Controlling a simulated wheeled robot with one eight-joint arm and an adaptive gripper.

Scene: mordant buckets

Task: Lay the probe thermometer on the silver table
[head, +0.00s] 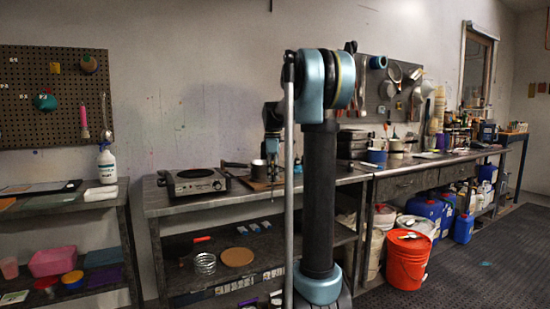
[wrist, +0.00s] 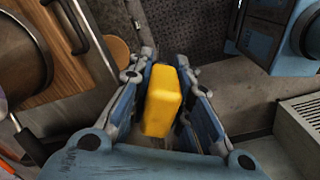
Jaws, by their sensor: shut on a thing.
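My gripper (wrist: 168,85) is shut on a yellow block-shaped thing, the body of the probe thermometer (wrist: 162,100), which sits between its two fingers. No thin probe can be made out in the wrist view. In the head view my gripper (head: 272,150) points down over the back of the silver table (head: 215,204), near the wooden board and pot; the thermometer is too small to tell there. The silver table is the metal-topped bench in the middle. My arm hides part of its right side.
A hot plate (head: 193,182) stands on the silver table, with a wooden board (head: 256,184) and a small pot (head: 259,169) right of it. Bare metal lies along the front. Below is a shelf with a cork disc (head: 238,257). An orange bucket (head: 406,262) stands on the floor at right.

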